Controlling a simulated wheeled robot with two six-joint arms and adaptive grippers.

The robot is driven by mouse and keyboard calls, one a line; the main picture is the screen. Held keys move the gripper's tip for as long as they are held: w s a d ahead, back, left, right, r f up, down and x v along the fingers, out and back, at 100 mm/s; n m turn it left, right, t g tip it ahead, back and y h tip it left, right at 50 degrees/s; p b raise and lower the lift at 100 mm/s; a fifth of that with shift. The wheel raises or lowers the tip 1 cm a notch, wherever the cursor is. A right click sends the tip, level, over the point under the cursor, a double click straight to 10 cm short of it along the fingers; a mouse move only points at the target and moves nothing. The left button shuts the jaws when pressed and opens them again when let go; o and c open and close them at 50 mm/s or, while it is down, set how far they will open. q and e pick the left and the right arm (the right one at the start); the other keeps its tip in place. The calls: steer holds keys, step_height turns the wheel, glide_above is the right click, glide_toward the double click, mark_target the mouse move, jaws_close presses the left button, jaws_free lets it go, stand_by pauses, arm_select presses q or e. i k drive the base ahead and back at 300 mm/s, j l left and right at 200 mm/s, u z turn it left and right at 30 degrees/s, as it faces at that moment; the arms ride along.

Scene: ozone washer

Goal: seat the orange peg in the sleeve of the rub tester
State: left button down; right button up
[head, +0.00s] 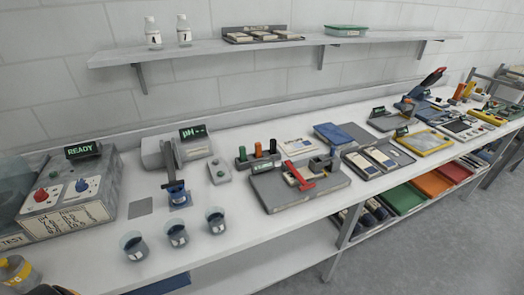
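The orange peg (258,151) stands upright in a small dark rack (257,163) in the middle of the bench, with a green peg (242,154) to its left and a darker peg (272,147) to its right. The rub tester appears to be the grey flat-based device (283,193) just in front and to the right of the rack. It has a red lever (296,177) lying across its top and a blue-grey upright part (321,165). I cannot make out its sleeve. Neither of my grippers can be seen clearly in the head view.
Several blue-tinted beakers (177,236) stand near the front edge. A grey READY box (72,190) is at the left, a pH meter (195,146) behind. A tray with pale blocks (381,157) lies right of the tester. A shelf (270,45) hangs above.

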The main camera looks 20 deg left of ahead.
mark_target(275, 194)
steer(key=l+u, duration=0.2)
steer(key=l, duration=0.25)
steer(key=k+l+u, duration=0.2)
steer(key=l, duration=0.25)
steer(key=l+u, duration=0.2)
steer(key=l, duration=0.25)
steer(key=k+l+u, duration=0.25)
steer(key=l, duration=0.15)
steer(key=l+u, duration=0.2)
steer(key=l, duration=0.2)
steer(key=k, duration=0.05)
